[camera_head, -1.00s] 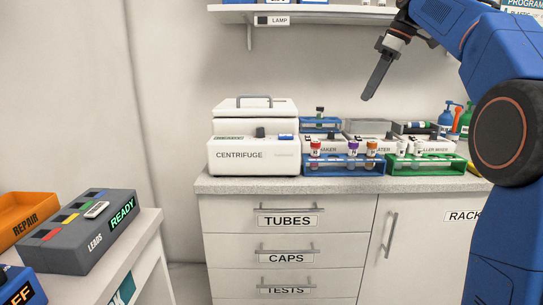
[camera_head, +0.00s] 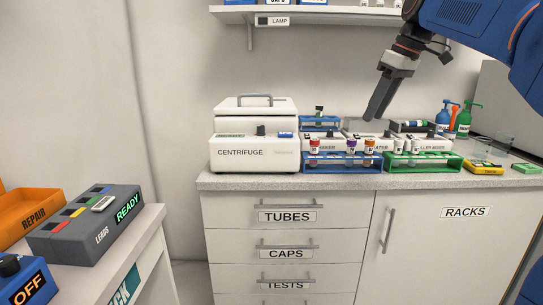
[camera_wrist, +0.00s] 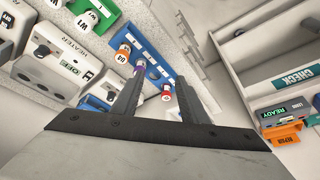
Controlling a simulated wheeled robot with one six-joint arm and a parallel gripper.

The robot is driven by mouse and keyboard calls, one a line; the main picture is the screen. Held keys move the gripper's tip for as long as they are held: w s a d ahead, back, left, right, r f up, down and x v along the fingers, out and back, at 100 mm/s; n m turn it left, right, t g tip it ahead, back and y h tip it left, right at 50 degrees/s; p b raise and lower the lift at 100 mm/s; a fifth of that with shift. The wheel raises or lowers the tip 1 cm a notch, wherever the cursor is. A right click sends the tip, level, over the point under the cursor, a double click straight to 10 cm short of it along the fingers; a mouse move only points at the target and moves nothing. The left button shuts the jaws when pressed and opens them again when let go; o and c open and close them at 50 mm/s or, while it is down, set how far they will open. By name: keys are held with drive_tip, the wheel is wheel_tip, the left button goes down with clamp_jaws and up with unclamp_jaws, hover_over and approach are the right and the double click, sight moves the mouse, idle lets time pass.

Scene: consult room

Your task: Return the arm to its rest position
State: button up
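My gripper (camera_head: 377,108) hangs in the air above the bench, pointing down and slightly left in the head view. The wrist view shows its two dark fingers (camera_wrist: 160,78) apart with nothing held between them. Capped tubes and their blue rack (camera_wrist: 157,62) appear beyond the fingers. My blue arm comes in from the upper right of the head view, and much of it is outside the frame.
The blue rack (camera_head: 343,168) holds tubes with red, purple and orange caps. A green rack (camera_head: 425,167) stands to its right and a centrifuge (camera_head: 255,155) to its left. A shelf (camera_head: 310,14) runs above. A side table holds a grey leads box (camera_head: 85,225).

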drive_tip(key=s+d+f+m+t+h, duration=0.1)
drive_tip(key=s+f+m, duration=0.7)
drive_tip(key=s+f, duration=2.4)
wheel_tip(320, 180, down, 3)
drive_tip(key=shift+d+f+m+t+h, duration=0.1)
drive_tip(key=shift+d+m+t+h, duration=0.25)
drive_tip(key=shift+h, duration=0.75)
